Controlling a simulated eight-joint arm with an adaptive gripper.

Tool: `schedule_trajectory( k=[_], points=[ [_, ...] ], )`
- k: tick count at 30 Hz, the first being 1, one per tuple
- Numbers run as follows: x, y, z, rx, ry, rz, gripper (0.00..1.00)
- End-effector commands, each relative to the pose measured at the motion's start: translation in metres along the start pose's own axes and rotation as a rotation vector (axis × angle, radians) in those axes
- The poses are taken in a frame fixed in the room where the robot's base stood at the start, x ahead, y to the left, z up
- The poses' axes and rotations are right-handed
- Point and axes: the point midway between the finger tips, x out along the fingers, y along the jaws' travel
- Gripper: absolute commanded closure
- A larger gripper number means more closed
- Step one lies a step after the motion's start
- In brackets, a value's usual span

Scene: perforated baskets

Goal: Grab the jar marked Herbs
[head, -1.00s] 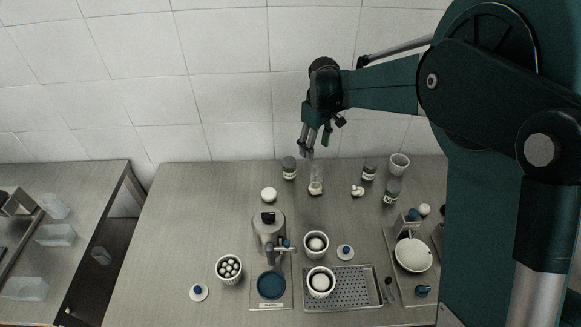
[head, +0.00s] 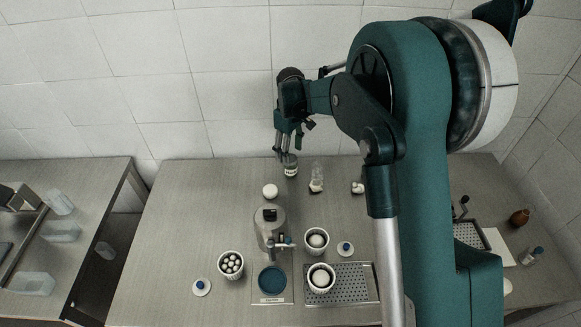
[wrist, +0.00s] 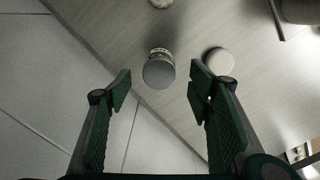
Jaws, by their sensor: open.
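A small jar with a grey lid and a pale label stands at the back of the counter, in the head view (head: 290,169) and in the wrist view (wrist: 158,72). Its label is too small and tilted to read. My gripper (head: 286,153) is just above the jar in the head view, pointing down. In the wrist view my gripper (wrist: 160,88) is open, with one finger on each side and the jar's lid just beyond the gap between the tips. Nothing is held. The other labelled jars are hidden behind my arm now.
A round white item (head: 270,191) stands close to the jar, also in the wrist view (wrist: 219,61). A clear glass piece (head: 317,178) stands to the right. A grey machine (head: 270,226), cups (head: 230,264) and a perforated tray (head: 352,284) are nearer. The tiled wall is close behind.

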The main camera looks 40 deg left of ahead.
Motion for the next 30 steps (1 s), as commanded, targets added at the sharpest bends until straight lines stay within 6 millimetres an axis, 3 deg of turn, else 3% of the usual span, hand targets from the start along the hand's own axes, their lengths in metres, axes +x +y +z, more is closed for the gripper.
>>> schedule_trajectory(
  k=[9,23,30],
  points=[
    [0.022,0.000,0.000,0.000,0.000,0.000,0.48],
    [0.028,0.001,0.000,0.000,0.000,0.000,0.48],
    [0.052,0.001,-0.002,0.000,0.000,0.000,0.48]
  ],
)
